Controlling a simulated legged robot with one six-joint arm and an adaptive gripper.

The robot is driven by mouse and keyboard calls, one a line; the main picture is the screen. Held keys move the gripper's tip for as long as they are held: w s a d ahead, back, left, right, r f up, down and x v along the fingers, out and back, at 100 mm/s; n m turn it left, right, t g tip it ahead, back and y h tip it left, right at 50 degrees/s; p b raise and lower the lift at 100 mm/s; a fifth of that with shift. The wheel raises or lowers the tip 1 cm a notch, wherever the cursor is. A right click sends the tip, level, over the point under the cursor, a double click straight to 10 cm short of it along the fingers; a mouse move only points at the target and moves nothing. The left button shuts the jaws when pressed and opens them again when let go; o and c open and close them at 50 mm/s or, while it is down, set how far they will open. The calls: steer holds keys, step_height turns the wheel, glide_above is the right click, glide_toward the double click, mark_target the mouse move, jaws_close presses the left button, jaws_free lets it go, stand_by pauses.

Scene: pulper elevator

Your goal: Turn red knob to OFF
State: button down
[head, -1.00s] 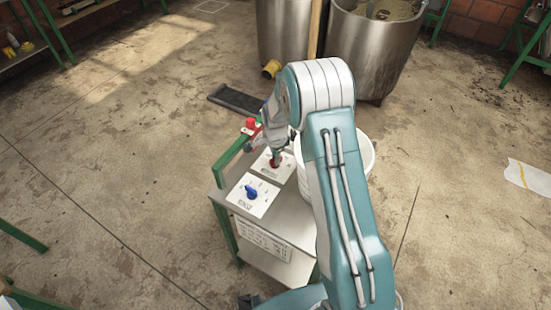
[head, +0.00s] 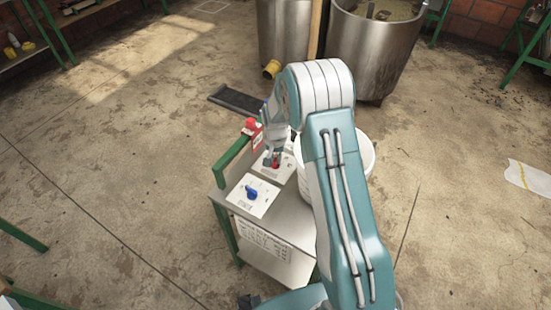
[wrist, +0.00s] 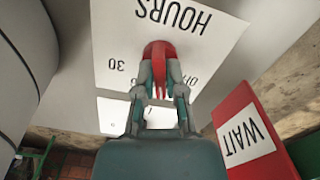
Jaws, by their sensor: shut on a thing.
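The red knob (wrist: 158,50) sits on a white plate (wrist: 215,30) marked "HOURS" and "30"; another marking beside the fingers is partly covered. My gripper (wrist: 160,78) is shut on the red knob, with one finger on each side of it. In the head view the red knob (head: 276,163) shows just below my gripper (head: 272,158), on the rear panel of the metal stand. Which marking the knob points to cannot be told, as the fingers cover part of it.
A blue knob (head: 252,193) on a second plate is nearer on the stand (head: 285,235). A red "WAIT" sign (wrist: 245,135) is close beside my gripper. Large steel vats (head: 375,55) stand behind.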

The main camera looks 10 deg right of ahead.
steer(key=n, duration=0.4)
steer(key=shift+w+n, duration=0.15)
steer(key=shift+n, duration=0.15)
steer(key=shift+a+n, duration=0.1)
steer(key=shift+n, duration=1.6)
steer(key=c, duration=0.7)
jaws_free()
